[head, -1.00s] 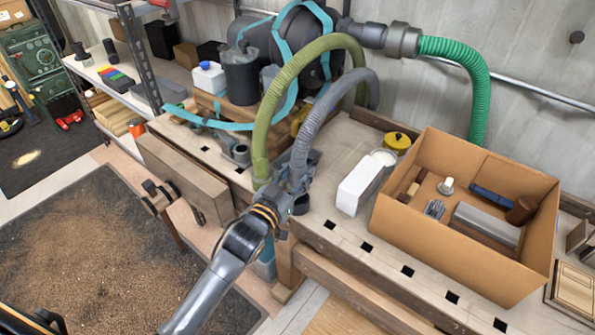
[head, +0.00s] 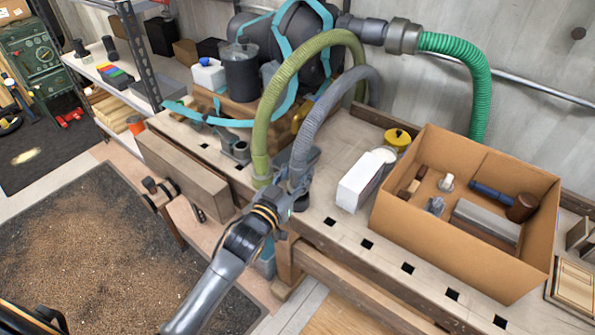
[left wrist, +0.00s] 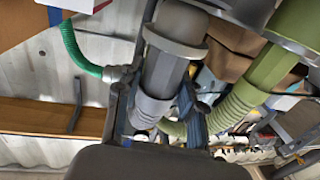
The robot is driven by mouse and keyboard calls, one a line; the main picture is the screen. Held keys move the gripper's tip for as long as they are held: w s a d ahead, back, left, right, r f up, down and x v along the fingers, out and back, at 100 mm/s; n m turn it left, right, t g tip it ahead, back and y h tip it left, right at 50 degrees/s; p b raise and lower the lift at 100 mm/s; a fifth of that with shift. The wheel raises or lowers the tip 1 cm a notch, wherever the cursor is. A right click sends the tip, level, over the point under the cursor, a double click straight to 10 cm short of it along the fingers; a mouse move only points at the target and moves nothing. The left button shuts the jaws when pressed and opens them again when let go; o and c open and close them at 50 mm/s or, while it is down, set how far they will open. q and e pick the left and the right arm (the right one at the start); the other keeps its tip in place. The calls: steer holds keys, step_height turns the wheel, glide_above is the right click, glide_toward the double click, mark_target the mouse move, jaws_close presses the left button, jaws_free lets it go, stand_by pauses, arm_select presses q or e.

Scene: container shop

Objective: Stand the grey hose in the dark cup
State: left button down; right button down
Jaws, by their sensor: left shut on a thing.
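The grey ribbed hose (head: 323,112) arches over the bench, and its free end points down at the bench's front edge. My left gripper (head: 292,190) is shut on the hose near this lower end. In the left wrist view the hose's grey cuff (left wrist: 163,72) sits between my fingers (left wrist: 152,112). A dark cup (head: 302,203) shows only in part, just below and behind the gripper. I cannot tell whether the hose end is inside it or above it. My right gripper is not in view.
A green-olive hose (head: 261,140) stands close to the left of the grey one, and also shows in the left wrist view (left wrist: 265,72). A white box (head: 355,186) and a cardboard box (head: 400,215) with tools stand to the right. Small grey cups (head: 241,151) stand to the left.

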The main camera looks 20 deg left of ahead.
arm_select(q)
steer(key=shift+r, duration=0.1)
stand_by(0.7)
stand_by(0.4)
steer(key=shift+f, duration=0.85)
stand_by(0.5)
steer(key=shift+f, duration=0.6)
stand_by(0.8)
steer(key=c, duration=0.7)
jaws_free()
steer(key=shift+c, duration=0.2)
